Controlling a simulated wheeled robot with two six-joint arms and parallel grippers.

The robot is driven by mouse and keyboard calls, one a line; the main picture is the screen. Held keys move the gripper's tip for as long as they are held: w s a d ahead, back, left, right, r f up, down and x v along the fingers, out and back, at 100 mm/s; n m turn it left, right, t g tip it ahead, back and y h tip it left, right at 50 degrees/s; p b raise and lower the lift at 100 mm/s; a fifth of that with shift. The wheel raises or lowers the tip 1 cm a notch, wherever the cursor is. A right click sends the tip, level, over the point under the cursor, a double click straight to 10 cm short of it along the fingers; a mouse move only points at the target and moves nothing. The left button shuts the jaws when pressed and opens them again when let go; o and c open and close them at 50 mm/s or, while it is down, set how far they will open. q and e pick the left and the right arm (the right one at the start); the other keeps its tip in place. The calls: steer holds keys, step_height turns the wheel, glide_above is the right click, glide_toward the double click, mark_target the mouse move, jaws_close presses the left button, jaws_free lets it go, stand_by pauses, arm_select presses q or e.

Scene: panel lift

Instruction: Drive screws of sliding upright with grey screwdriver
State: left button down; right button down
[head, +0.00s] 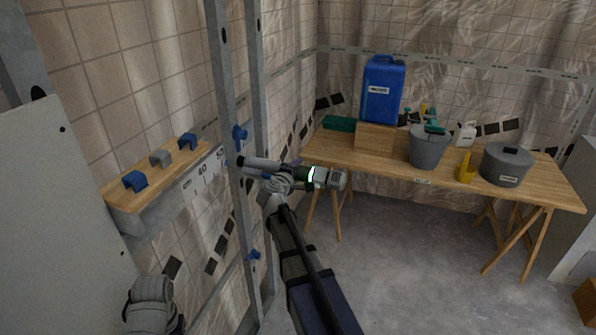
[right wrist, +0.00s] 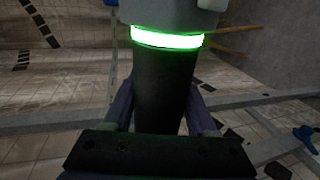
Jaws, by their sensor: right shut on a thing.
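The grey screwdriver (head: 331,179), with a glowing green ring and dark grip, is held roughly level in the middle of the head view. My right gripper (head: 297,173) is shut around its dark grip. In the right wrist view the grip (right wrist: 165,85) stands between the fingers (right wrist: 160,112), with the ring and grey body beyond. Two metal uprights stand behind: a left one (head: 224,75) and a right one (head: 257,75); I cannot tell which slides. Blue fittings show at the uprights, an upper (head: 239,132) and a lower (head: 253,255). No screws are distinguishable.
A pale panel (head: 60,210) stands at the left. A wooden-topped ledge (head: 165,177) carries blue and grey clips. A wooden table (head: 335,149) at the back holds a blue canister (head: 382,90), bucket (head: 429,151) and pot (head: 505,165). The floor before it is clear.

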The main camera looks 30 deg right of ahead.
steer(key=shift+w+a+r, duration=0.1)
steer(key=shift+w+a, duration=0.4)
steer(key=shift+w, duration=0.05)
stand_by(2.3)
